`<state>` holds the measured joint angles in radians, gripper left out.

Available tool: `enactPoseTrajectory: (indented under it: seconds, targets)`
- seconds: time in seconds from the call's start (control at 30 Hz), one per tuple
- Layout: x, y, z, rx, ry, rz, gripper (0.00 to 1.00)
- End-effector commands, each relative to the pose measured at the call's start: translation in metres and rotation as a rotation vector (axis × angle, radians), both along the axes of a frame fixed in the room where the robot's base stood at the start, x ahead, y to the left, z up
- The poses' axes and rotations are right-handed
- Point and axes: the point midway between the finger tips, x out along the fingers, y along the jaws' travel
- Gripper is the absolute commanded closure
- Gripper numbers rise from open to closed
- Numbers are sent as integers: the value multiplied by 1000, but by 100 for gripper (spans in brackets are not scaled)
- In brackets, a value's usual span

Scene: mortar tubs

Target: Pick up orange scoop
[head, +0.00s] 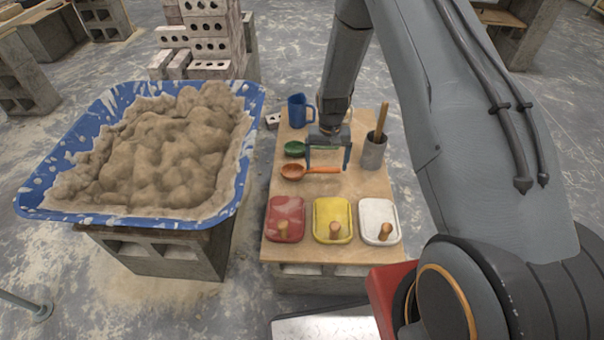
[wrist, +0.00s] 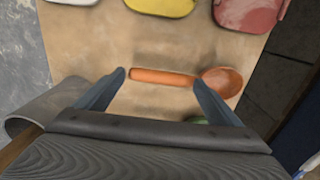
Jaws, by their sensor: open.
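The orange scoop (head: 294,171) lies on the wooden board (head: 276,250), with its bowl to the left and its handle to the right in the head view. In the wrist view the scoop's handle (wrist: 162,77) lies across the picture, between and just beyond the fingertips, with its bowl at the right. My gripper (head: 328,168) is open and empty above the board, over the handle side of the scoop; it also shows in the wrist view (wrist: 160,80). I cannot tell the exact height of the fingertips above the handle.
A green scoop (head: 294,149) lies just behind the orange one. A blue mug (head: 297,110) stands at the back, and a grey cup (head: 373,152) with a wooden handle stands right. A blue mortar tub (head: 250,120) is left.

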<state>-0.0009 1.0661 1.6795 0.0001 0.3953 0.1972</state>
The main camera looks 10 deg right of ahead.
Motion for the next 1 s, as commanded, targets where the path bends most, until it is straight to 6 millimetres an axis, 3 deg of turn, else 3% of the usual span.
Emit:
enactPoseTrajectory:
  seconds: [0.23,0.53,0.87,1.0]
  targets:
    - [2,-1,-33,0,1,0,12]
    - [2,-2,-38,0,0,0,12]
    - [2,-2,-37,0,1,0,66]
    - [2,-2,-37,0,0,0,66]
